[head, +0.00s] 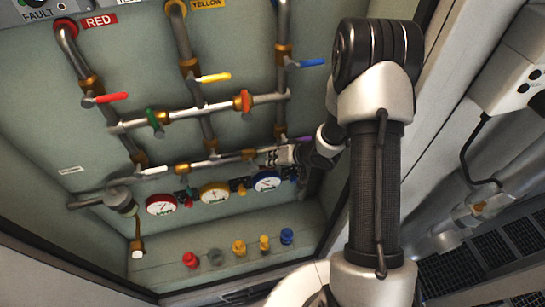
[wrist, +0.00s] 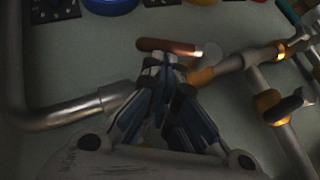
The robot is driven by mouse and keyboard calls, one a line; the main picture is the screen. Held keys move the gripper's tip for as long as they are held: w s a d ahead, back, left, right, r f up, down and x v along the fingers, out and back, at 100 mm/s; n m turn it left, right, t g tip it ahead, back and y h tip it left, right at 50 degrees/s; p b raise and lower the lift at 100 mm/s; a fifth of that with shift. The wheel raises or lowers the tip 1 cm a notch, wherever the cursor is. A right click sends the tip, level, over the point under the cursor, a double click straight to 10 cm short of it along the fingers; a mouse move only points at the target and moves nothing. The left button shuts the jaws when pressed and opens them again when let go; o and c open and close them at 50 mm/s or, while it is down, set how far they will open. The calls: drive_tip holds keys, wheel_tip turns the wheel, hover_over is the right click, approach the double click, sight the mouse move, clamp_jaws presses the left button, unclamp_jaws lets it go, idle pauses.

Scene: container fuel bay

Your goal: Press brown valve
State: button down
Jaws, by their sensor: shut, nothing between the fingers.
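A brown valve handle (wrist: 168,46) lies roughly level in the wrist view, just beyond my fingertips, beside a pipe joint. My gripper (wrist: 164,62) is shut and empty, with its tips at or very near the handle's lower edge; I cannot tell whether they touch. In the head view my gripper (head: 270,157) reaches from the right to the lower horizontal pipe. There the brown handle cannot be made out and seems hidden by my gripper.
Red (head: 110,98), yellow (head: 215,77), blue (head: 312,63), green (head: 153,117) and orange (head: 244,101) valve handles are on the pipes above. Red (head: 161,204), yellow (head: 215,193) and blue (head: 266,181) gauges sit below. Several coloured knobs line the lower ledge (head: 215,237).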

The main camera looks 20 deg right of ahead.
drive_tip(key=shift+s+f, duration=0.1)
drive_tip(key=shift+f, duration=0.05)
drive_tip(key=shift+d+f+m+y+p, duration=0.1)
drive_tip(key=shift+f+m+y+p, duration=0.3)
drive_tip(key=shift+y+p, duration=0.4)
drive_tip(key=shift+f+p, duration=0.4)
drive_tip(key=shift+f, duration=0.15)
drive_tip(key=shift+a+f+b, duration=0.15)
drive_tip(key=shift+a+f, duration=0.05)
drive_tip(key=shift+f, duration=0.55)
drive_tip(key=shift+a+f+b, duration=0.15)
drive_tip(key=shift+a+f, duration=0.05)
drive_tip(key=shift+f, duration=0.5)
drive_tip(key=shift+a+f+b, duration=0.5)
drive_tip(key=shift+a+f, duration=0.35)
drive_tip(key=shift+f, duration=0.2)
wheel_tip(320, 180, up, 10)
